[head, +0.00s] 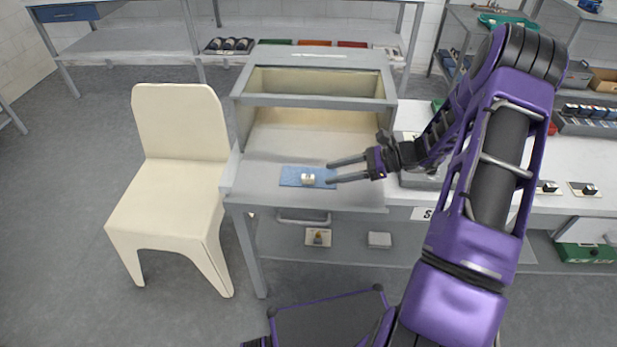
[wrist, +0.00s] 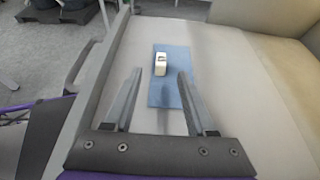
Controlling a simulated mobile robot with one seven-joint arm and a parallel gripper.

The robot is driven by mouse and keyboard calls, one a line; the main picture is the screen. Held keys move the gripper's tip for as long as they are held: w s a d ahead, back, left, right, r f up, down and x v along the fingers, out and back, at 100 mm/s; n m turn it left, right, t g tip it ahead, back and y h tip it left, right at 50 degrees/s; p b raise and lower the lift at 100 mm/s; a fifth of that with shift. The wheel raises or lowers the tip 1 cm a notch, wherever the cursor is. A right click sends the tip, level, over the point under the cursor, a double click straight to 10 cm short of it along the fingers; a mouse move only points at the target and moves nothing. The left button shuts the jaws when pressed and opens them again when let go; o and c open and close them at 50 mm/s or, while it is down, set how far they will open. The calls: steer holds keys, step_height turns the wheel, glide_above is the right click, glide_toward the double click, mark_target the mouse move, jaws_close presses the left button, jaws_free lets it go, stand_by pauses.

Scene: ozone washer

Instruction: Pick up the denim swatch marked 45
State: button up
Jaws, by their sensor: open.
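A blue rectangular swatch (head: 290,176) lies flat on the grey shelf of a bench box in the head view. A small white block (head: 308,179) sits on it, with a dark mark too small to read. In the wrist view the swatch (wrist: 171,98) runs away between my fingers, and the white block (wrist: 160,68) is near its far end. My gripper (head: 329,173) is open and empty. Its fingers reach in from the right over the swatch's right end. I cannot tell how high they are above it.
A grey open-fronted box (head: 314,102) stands behind the shelf (head: 262,196). A cream chair (head: 178,172) stands close on the left. A white counter (head: 567,178) with small parts extends right. The floor at left is clear.

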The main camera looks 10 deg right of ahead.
mark_target(312, 177)
steer(key=shift+f+x, duration=0.1)
steer(key=shift+x, duration=1.6)
steer(key=shift+f+x, duration=0.15)
steer(key=shift+x, duration=1.55)
steer(key=shift+w+d, duration=0.1)
jaws_close()
